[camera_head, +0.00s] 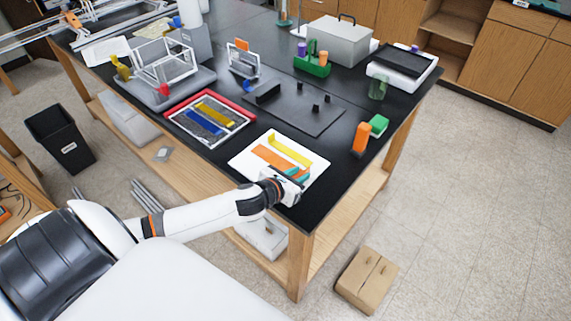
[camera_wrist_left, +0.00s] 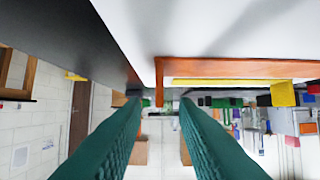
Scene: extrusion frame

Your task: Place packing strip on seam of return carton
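An orange strip (camera_head: 270,158) and a yellow strip (camera_head: 291,150) lie on a white board (camera_head: 248,150) at the table's near right corner. Which one is the packing strip I cannot tell. My left gripper (camera_head: 293,173) is at the board's near right edge, by the orange strip's right end. In the left wrist view its green fingers (camera_wrist_left: 160,103) are apart with nothing gripped. The orange strip (camera_wrist_left: 230,68) shows beyond them, its bent end between the fingertips in the picture. The brown carton (camera_head: 367,279), with a seam along its top, stands on the floor. My right gripper is not in view.
A red-rimmed tray (camera_head: 171,108) with blue and yellow strips lies left of the board. An orange bottle (camera_head: 361,138) and a green block (camera_head: 379,125) stand to the right. The table leg (camera_head: 300,265) is left of the carton. The floor to its right is clear.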

